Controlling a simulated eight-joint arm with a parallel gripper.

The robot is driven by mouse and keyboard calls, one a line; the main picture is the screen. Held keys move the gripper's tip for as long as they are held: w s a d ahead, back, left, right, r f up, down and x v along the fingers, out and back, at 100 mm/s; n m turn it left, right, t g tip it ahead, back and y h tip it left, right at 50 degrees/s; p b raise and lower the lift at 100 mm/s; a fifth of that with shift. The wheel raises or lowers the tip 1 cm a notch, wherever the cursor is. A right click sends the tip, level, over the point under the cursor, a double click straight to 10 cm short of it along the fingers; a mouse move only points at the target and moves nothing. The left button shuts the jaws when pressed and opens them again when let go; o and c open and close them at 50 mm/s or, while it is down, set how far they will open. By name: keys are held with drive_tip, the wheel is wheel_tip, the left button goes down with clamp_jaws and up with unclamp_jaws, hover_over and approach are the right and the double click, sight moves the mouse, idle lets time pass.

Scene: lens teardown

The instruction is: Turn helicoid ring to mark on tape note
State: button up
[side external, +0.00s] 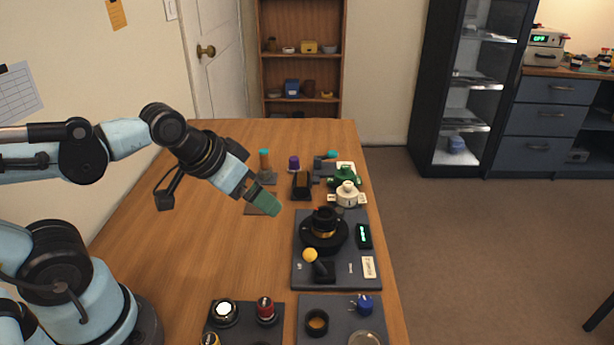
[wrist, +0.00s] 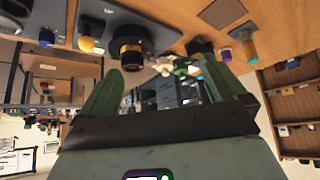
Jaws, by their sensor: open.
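The lens assembly (side external: 324,231), a black stepped round body with a brass band, stands on a dark plate (side external: 342,276) near the table's right edge. In the wrist view the lens (wrist: 131,53) shows its brass band beyond the left finger. I cannot tell which band is the helicoid ring. A small pale note (side external: 369,267) with dark writing lies on the plate's front right; its mark is too small to read. My gripper (side external: 265,204) with green fingers is left of and behind the lens, above the table, apart from it. In the wrist view my gripper (wrist: 161,82) is open and empty.
A yellow ball knob (side external: 310,255) is in front of the lens, and a green-lit display (side external: 364,235) is right of it. A white flanged part (side external: 347,194) and upright tools stand behind. Trays with small parts lie in front. The table's left side is clear.

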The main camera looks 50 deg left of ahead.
drive_tip(key=shift+w, duration=0.1)
drive_tip(key=shift+c, duration=1.1)
drive_tip(key=shift+w+d+r, duration=0.15)
drive_tip(key=shift+w+r, duration=0.05)
drive_tip(key=shift+r, duration=0.1)
drive_tip(key=shift+c, duration=0.6)
wheel_tip(320, 180, up, 5)
drive_tip(key=n+g, duration=0.5)
drive_tip(key=g, duration=0.2)
hover_over(324, 214)
wheel_tip(324, 214, down, 13)
drive_tip(key=shift+r, duration=0.2)
drive_tip(key=shift+c, duration=0.2)
drive_tip(key=c, duration=1)
